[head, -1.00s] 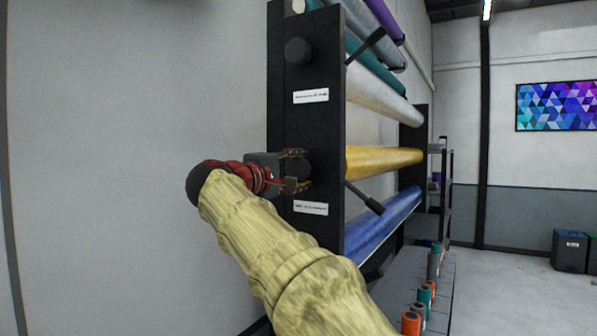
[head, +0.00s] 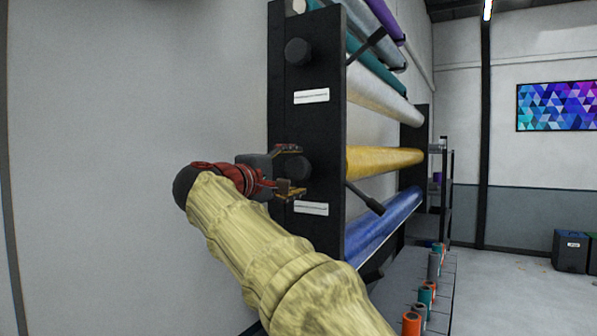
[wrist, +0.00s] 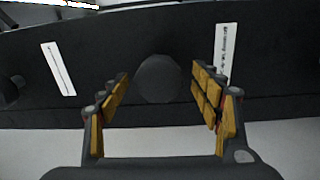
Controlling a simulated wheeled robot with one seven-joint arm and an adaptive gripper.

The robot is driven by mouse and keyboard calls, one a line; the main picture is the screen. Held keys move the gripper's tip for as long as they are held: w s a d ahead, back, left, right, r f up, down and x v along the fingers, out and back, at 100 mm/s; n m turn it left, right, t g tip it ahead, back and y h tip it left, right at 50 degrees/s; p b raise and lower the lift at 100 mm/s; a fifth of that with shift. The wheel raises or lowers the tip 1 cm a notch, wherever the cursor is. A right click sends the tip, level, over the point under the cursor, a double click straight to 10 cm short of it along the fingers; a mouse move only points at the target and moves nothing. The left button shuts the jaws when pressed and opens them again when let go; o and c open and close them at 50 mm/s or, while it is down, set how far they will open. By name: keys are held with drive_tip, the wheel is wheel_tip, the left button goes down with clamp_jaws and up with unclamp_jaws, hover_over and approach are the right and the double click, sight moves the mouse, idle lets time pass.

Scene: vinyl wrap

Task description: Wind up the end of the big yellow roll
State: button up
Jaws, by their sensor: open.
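The big yellow roll (head: 385,160) lies across the black rack, its near end behind the rack's end plate (head: 318,130). A round black knob (head: 297,168) sticks out of that plate at the yellow roll's height. My gripper (head: 290,170) is open in front of the knob, with one finger above and one below it in the head view. In the wrist view the knob (wrist: 158,79) shows between and just beyond the open fingers (wrist: 160,95). I cannot tell whether either finger touches it.
A second knob (head: 298,52) sits higher on the plate. White labels (head: 311,96) are stuck on it. A blue roll (head: 385,222) lies below the yellow one, a white roll (head: 385,95) above. A black bar (head: 365,198) juts out beside the plate. The wall at left is bare.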

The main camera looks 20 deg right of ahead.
drive_tip(key=v, duration=0.9)
drive_tip(key=shift+s+a, duration=0.2)
drive_tip(key=shift+a, duration=0.1)
